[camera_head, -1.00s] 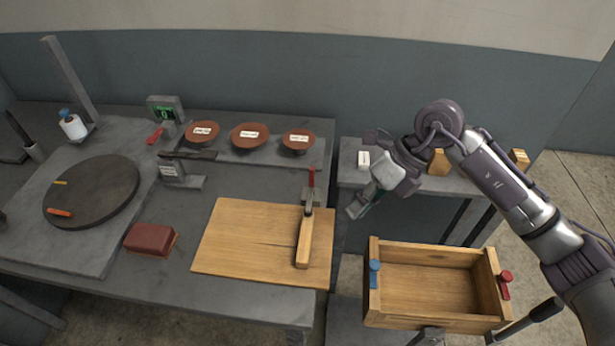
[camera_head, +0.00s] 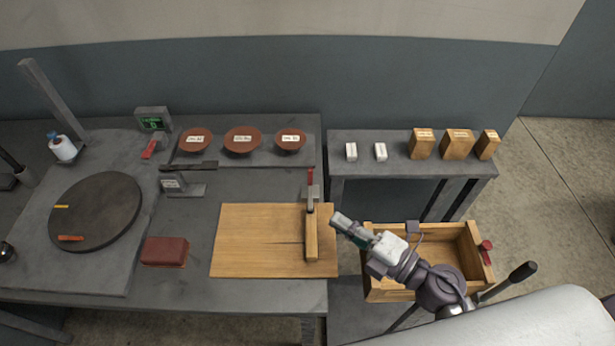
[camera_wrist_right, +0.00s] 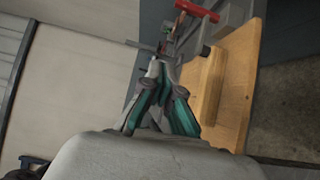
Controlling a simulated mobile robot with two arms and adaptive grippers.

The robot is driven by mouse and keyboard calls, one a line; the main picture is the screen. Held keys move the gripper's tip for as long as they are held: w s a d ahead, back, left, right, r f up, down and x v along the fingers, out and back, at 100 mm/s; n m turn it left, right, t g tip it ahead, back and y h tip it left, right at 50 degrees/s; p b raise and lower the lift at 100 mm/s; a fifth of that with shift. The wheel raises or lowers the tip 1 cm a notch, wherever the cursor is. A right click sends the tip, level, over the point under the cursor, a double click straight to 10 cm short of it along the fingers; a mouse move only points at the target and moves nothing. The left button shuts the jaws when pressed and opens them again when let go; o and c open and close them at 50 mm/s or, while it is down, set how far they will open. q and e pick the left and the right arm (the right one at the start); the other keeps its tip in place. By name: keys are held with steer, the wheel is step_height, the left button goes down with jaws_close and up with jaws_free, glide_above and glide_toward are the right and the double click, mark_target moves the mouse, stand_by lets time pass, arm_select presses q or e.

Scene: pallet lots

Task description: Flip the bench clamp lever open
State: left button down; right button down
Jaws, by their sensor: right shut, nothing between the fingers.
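The bench clamp (camera_head: 313,196) has an upright lever with a red handle (camera_head: 310,177). It stands at the back right edge of a wooden board (camera_head: 255,240), behind a wooden bar (camera_head: 311,240) lying on the board. In the right wrist view the red handle (camera_wrist_right: 197,10) is at the top, past the fingertips. My right gripper (camera_head: 338,218) is shut and empty, just right of the bar and in front of the clamp, apart from the lever. It shows in the wrist view (camera_wrist_right: 157,72) with its fingers together. My left gripper is out of view.
A wooden crate (camera_head: 376,295) stands under my right arm. A side table (camera_head: 400,168) behind holds white and wooden blocks. A dark red block (camera_head: 164,251), a round dark plate (camera_head: 95,212) and three brown dishes (camera_head: 242,140) are farther left.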

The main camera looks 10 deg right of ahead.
mark_target(310, 192)
steer(key=shift+s+d+f+m+t+h, duration=0.3)
steer(key=shift+d+m+h, duration=0.1)
steer(key=shift+d+h, duration=0.15)
steer(key=shift+s+d+f+m+t+h, duration=0.15)
steer(key=shift+d+f+m+t+h, duration=0.1)
steer(key=shift+d+m+h, duration=0.3)
steer(key=shift+w+y, duration=0.1)
steer(key=shift+y, duration=0.2)
steer(key=p+x, duration=0.3)
steer(key=x, duration=0.7)
steer(key=shift+w+a+p, duration=0.1)
steer(key=shift+w+p, duration=0.1)
steer(key=shift+p, duration=0.1)
steer(key=shift+w+d+f+g, duration=0.1)
steer(key=shift+w+d+g, duration=0.1)
steer(key=shift+w, duration=0.35)
steer(key=shift+w+d+f+g, duration=0.1)
steer(key=shift+w+d, duration=0.05)
steer(key=shift+w, duration=0.45)
steer(key=shift+w+d, duration=0.2)
steer(key=shift+w, duration=0.35)
